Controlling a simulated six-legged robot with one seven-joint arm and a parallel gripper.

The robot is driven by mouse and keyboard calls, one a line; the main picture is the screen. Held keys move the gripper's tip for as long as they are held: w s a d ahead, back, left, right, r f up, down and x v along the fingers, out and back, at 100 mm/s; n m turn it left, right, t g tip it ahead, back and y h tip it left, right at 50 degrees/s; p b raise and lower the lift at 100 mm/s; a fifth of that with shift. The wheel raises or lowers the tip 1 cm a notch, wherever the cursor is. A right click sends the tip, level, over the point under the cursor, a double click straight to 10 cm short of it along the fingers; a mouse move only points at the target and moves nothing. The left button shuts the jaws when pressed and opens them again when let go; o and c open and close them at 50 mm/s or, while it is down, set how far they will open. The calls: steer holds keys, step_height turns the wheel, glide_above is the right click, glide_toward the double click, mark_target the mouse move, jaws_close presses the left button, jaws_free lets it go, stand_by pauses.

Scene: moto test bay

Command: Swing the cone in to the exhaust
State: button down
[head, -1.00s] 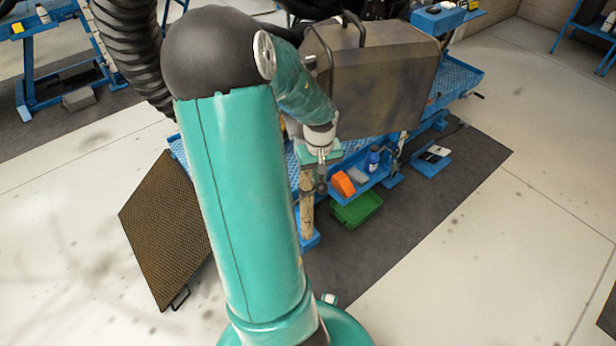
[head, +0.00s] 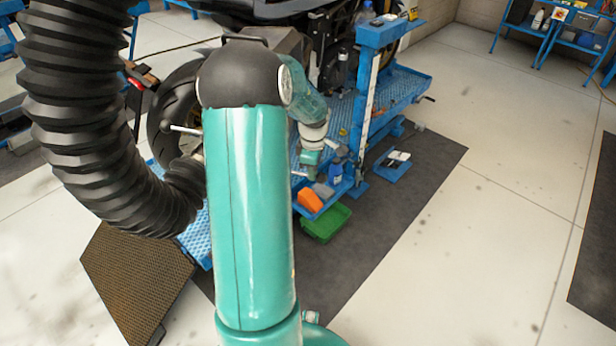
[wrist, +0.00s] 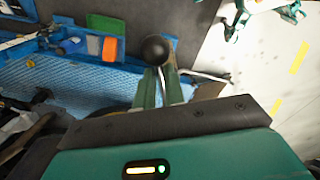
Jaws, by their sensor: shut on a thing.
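My gripper (head: 312,160) is beyond my arm, over the near side of the blue motorcycle lift. In the wrist view its green fingers (wrist: 161,76) are shut on a handle with a black ball knob (wrist: 157,48). A grey-brown metal hood (head: 287,38), seemingly the cone, shows past my arm's black joint and is mostly hidden. A thick black ribbed hose (head: 75,100) hangs at the left and curves toward the rear wheel (head: 178,108). The exhaust outlet cannot be made out, nor the join between handle and hood.
The blue lift (head: 405,85) carries the motorcycle. A blue post (head: 368,100) stands right of my gripper. A mesh ramp (head: 135,280) lies front left. Open floor extends right.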

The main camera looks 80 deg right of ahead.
steer(key=shift+s+d+f+n, duration=0.25)
steer(key=shift+s+d+n, duration=0.35)
steer(key=shift+s+d, duration=0.05)
steer(key=shift+d, duration=0.1)
steer(key=c, duration=1.5)
jaws_free()
steer(key=shift+d, duration=0.15)
steer(key=shift+w+r, duration=0.2)
steer(key=shift+w, duration=0.05)
steer(key=shift+w, duration=0.1)
step_height(320, 180, up, 14)
steer(key=shift+a, duration=0.2)
